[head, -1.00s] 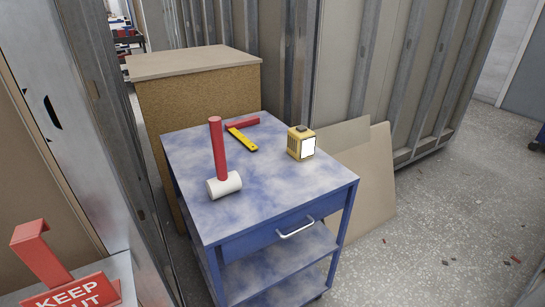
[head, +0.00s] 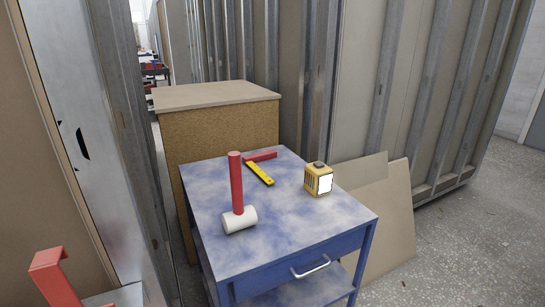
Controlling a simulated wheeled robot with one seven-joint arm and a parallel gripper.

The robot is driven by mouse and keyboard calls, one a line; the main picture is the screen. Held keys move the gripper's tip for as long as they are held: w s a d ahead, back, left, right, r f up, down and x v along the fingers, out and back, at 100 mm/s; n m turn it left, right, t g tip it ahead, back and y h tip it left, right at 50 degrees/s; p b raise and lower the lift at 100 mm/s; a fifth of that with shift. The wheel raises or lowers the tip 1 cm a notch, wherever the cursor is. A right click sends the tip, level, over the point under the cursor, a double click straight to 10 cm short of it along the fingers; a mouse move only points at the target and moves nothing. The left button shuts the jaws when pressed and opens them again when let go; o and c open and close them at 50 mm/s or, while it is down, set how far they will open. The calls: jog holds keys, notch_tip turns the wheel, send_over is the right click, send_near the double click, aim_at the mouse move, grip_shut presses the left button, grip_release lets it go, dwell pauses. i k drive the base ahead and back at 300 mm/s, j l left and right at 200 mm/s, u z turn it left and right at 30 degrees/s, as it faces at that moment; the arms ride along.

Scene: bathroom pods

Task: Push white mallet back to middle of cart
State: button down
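The white mallet (head: 239,219) stands on its white head with its red handle pointing straight up. It is near the left edge of the blue cart's top (head: 300,232), left of the middle. The cart top is mottled blue and white. My gripper is not in view, and nothing touches the mallet.
A red-and-yellow square (head: 260,172) lies behind the mallet. A yellow box-shaped lamp (head: 319,179) stands at the right edge. A chipboard cabinet (head: 220,130) is behind the cart, and a red bracket (head: 55,278) is at lower left. The cart top's front part is clear.

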aim_at(241, 217)
jog(key=i+l, duration=0.2)
jog(key=i, duration=0.3)
jog(key=i+l, duration=0.2)
jog(key=i, duration=0.35)
